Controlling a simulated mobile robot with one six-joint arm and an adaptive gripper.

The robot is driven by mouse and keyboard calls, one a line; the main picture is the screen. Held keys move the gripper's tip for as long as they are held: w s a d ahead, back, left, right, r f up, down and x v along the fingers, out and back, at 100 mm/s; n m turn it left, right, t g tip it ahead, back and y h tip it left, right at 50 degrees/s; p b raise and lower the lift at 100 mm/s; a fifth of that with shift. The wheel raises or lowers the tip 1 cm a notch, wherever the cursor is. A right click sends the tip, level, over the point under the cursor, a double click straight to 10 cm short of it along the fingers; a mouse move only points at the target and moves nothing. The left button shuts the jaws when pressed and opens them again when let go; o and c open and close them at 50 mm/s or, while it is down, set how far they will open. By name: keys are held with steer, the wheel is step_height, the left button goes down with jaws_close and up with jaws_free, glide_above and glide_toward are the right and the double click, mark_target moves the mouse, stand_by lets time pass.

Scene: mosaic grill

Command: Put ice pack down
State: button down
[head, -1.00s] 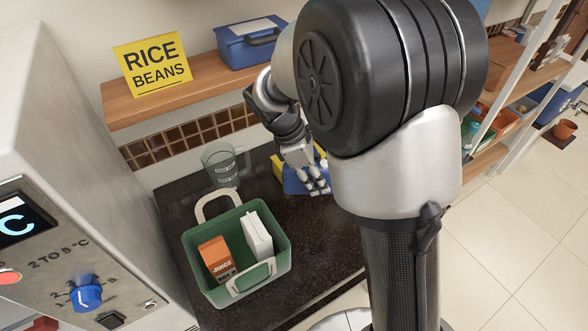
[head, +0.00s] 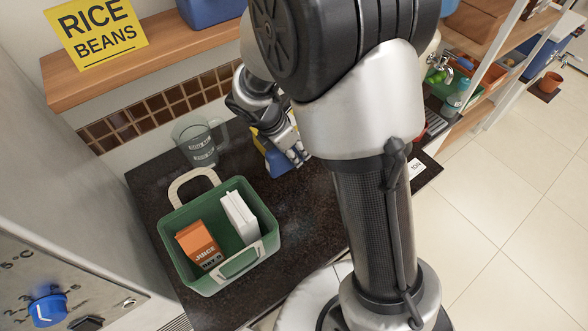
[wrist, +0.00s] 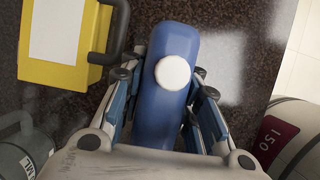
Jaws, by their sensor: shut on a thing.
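The ice pack (wrist: 163,110) is a blue block with a round white cap in the wrist view. My gripper (wrist: 163,84) is shut on it, with a finger along each side. In the head view the blue pack (head: 276,160) shows partly beside my gripper (head: 297,156), over the dark counter (head: 308,208). The fingers and wrist hide part of it. I cannot tell whether its underside touches the counter.
A yellow box (wrist: 60,72) with a dark handle is close left of the pack. A measuring jug (head: 197,145) and a green basket (head: 268,228) holding an orange juice carton (head: 197,244) and a white carton (head: 238,217) stand left. A cream, red-labelled object (wrist: 292,135) is right.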

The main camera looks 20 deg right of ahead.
steer(key=shift+f+b, duration=1.1)
steer(key=shift+f, duration=2.15)
steer(key=shift+f, duration=0.1)
steer(key=c, duration=1.5)
jaws_free()
